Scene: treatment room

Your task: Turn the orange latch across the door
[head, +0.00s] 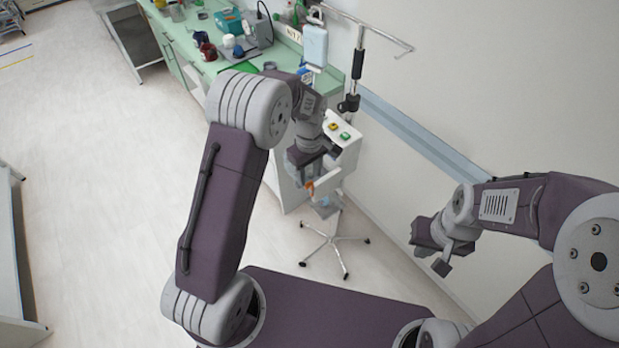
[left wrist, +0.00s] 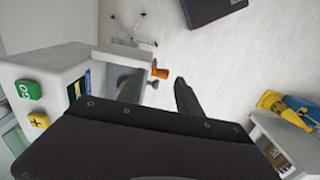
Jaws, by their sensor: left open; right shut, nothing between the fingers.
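The orange latch (head: 309,187) is a small knob at the edge of a white door (head: 328,181) on the front of a white device. In the left wrist view the latch (left wrist: 160,72) sticks out from the end of the pale door (left wrist: 120,56). My left gripper (left wrist: 158,97) is open, with its fingers just short of the latch in that view; no contact is visible. In the head view my left gripper (head: 306,172) is partly hidden by its own wrist. My right gripper (head: 431,255) is shut and empty, away from the device at the right.
The device carries a green button (head: 344,135) and a yellow button (head: 333,126). A wheeled stand (head: 333,240) is below it. A green counter (head: 190,45) with several items is behind, and a wall rail (head: 420,140) runs at right.

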